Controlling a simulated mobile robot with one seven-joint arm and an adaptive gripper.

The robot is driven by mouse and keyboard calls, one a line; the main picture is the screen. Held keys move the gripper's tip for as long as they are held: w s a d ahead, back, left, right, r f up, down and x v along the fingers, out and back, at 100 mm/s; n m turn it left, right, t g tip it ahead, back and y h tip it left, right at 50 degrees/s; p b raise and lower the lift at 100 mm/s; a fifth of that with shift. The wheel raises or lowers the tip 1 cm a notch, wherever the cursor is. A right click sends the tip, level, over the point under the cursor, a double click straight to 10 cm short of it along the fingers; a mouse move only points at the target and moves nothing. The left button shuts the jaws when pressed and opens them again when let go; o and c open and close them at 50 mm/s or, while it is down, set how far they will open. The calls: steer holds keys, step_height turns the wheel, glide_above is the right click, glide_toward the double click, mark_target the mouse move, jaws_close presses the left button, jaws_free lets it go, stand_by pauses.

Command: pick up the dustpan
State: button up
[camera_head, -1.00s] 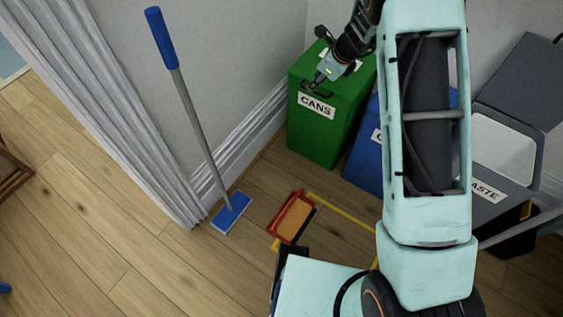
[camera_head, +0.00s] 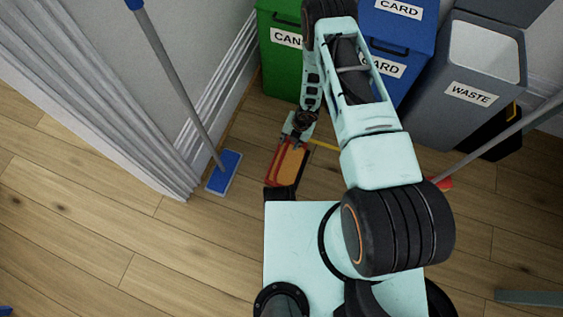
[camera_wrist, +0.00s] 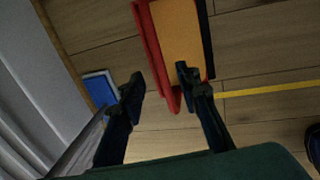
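The dustpan (camera_head: 288,166) lies on the wooden floor, with a red rim and an orange pan. It also shows at the top of the wrist view (camera_wrist: 178,35), partly cut off by the frame edge. My gripper (camera_head: 294,141) is low over the dustpan's far end in the head view. In the wrist view my gripper (camera_wrist: 162,80) is open, its two dark fingers apart. The dustpan's red edge shows between the fingertips, and the right fingertip overlaps the orange pan. I cannot tell whether either finger touches it.
A mop with a blue head (camera_head: 224,172) leans at the left by the grey curtain (camera_head: 130,130). Green (camera_head: 281,70), blue (camera_head: 385,75) and grey (camera_head: 462,100) bins stand behind. A red-ended pole (camera_head: 500,137) is at the right.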

mark_target(285, 150)
steer(key=f+b, duration=0.1)
steer(key=f, duration=0.2)
steer(key=a+f+b, duration=0.1)
steer(key=f, duration=0.2)
steer(key=a+f+b, duration=0.1)
steer(key=f+b, duration=0.1)
steer(key=f, duration=0.1)
steer(key=shift+w, duration=0.3)
jaws_close()
